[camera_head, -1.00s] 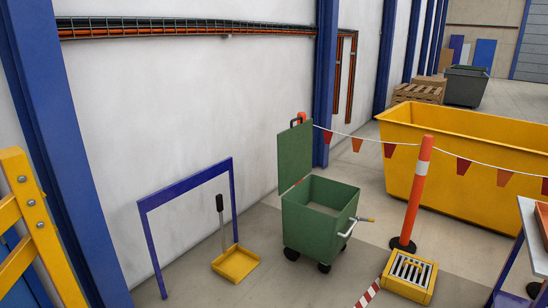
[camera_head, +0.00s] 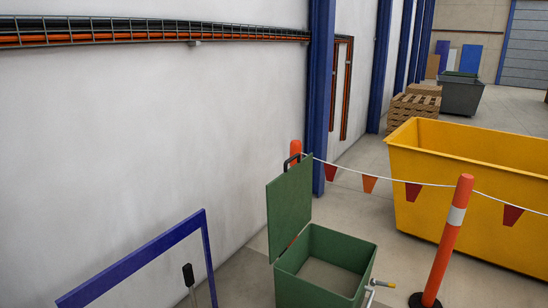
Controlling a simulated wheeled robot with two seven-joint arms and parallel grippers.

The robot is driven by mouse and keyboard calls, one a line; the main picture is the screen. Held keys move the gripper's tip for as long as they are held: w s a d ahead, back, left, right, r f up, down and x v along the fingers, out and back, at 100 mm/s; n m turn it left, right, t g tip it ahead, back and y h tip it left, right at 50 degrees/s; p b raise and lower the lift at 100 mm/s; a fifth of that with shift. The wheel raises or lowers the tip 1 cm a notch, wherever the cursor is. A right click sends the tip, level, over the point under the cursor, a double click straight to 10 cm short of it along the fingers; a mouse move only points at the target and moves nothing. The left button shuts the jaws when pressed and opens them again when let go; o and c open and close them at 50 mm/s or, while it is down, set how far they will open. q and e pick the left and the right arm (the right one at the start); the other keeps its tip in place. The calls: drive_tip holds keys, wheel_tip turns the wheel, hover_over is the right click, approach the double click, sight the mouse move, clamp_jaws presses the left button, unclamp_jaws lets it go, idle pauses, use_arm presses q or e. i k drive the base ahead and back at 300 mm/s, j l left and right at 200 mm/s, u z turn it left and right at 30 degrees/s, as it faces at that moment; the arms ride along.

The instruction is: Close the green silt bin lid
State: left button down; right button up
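The green silt bin (camera_head: 312,290) stands at the lower middle of the head view, cut off by the bottom edge. The inside of the bin shows through the open top. Neither of my grippers is in the view.
A blue hoop barrier (camera_head: 150,258) stands left of the bin, with a black-gripped upright handle (camera_head: 188,275) by it. Right are an orange post (camera_head: 449,240), a bunting line (camera_head: 411,191) and a large yellow skip (camera_head: 470,205). A white wall runs behind on the left.

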sight(289, 196)
drive_tip(key=i, duration=1.95)
